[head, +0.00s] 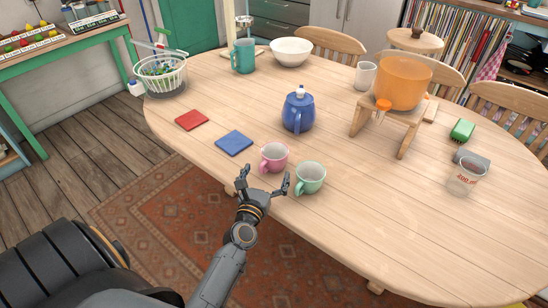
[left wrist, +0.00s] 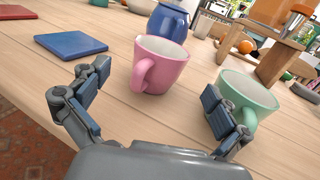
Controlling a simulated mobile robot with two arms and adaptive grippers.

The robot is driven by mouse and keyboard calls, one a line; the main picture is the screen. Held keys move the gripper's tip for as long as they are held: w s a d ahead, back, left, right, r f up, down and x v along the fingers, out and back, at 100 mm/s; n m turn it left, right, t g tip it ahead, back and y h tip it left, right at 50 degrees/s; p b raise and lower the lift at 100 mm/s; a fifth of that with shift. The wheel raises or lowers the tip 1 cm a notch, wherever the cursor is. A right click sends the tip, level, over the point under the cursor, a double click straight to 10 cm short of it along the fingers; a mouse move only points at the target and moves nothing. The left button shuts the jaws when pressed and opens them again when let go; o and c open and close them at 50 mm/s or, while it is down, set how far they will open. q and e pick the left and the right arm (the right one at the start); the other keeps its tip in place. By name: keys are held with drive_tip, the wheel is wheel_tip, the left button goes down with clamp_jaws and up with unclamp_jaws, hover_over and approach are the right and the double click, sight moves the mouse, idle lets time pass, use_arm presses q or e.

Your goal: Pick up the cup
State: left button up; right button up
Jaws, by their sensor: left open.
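A pink cup (head: 274,157) stands upright near the table's front edge, its handle toward my left gripper. A mint green cup (head: 309,178) stands just right of it. My left gripper (head: 264,184) is open and empty at the table's front edge, with the pink cup just beyond its fingers. In the left wrist view the pink cup (left wrist: 160,65) sits between and beyond the two fingertips, not touching them. The green cup (left wrist: 248,98) there is partly behind the right finger. A teal cup (head: 243,56) stands at the back of the table. My right gripper is not in view.
Blue (head: 234,143) and red (head: 192,120) coasters lie left of the pink cup. A blue teapot (head: 298,112) stands behind it. A wooden stand (head: 401,124) with an orange container (head: 404,80) and a measuring cup (head: 466,176) are to the right. The front right tabletop is clear.

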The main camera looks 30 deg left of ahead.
sight(271, 163)
use_arm(q)
drive_tip(key=shift+x, duration=1.1)
drive_tip(key=shift+w+a, duration=0.15)
drive_tip(key=shift+w, duration=0.35)
drive_tip(key=x, duration=0.3)
drive_tip(key=shift+w+f, duration=0.15)
drive_tip(key=shift+w, duration=0.15)
drive_tip(key=shift+w+a+p, duration=0.2)
drive_tip(key=shift+w+p, duration=0.1)
drive_tip(key=shift+w, duration=0.1)
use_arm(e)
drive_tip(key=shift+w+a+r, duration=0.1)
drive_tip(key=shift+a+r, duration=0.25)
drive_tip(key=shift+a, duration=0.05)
use_arm(q)
drive_tip(key=c, duration=1.3)
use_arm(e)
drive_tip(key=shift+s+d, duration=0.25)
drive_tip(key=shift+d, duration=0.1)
